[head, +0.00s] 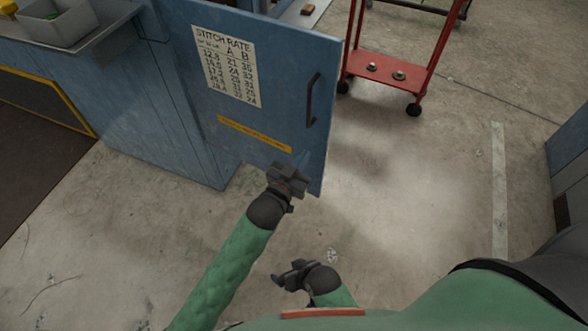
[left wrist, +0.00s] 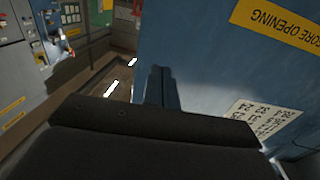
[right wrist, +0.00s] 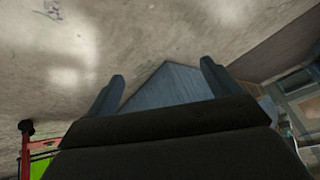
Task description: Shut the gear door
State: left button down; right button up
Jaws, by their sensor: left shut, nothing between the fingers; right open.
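The gear door (head: 275,60) is a blue panel with a stitch rate chart, a yellow label strip and a dark handle (head: 312,98) near its right edge. It stands out at an angle from the blue machine cabinet (head: 130,110). My left gripper (head: 287,176) is shut and empty, in front of the door's lower part near its bottom right corner; I cannot tell if it touches. The left wrist view shows its closed fingers (left wrist: 157,84) beside the blue door panel (left wrist: 225,65). My right gripper (head: 286,274) is open and empty, low above the floor, away from the door.
A red wheeled cart (head: 425,65) stands behind the door's right edge. A grey tray (head: 55,22) rests on the ledge at the upper left. Blue cabinetry (head: 570,150) borders the right side. The concrete floor (head: 420,170) between is clear.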

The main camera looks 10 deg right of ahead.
aim_at(315, 142)
pick_arm(q)
jog(key=x, duration=0.3)
jog(key=shift+w+d, duration=0.2)
jog(key=shift+w, duration=0.05)
pick_arm(e)
notch_tip(315, 142, up, 2)
jog(key=shift+r, duration=0.1)
jog(key=shift+s, duration=0.1)
pick_arm(q)
jog(key=shift+w+d, duration=0.1)
jog(key=shift+d, duration=0.05)
pick_arm(e)
jog(key=shift+d, duration=0.1)
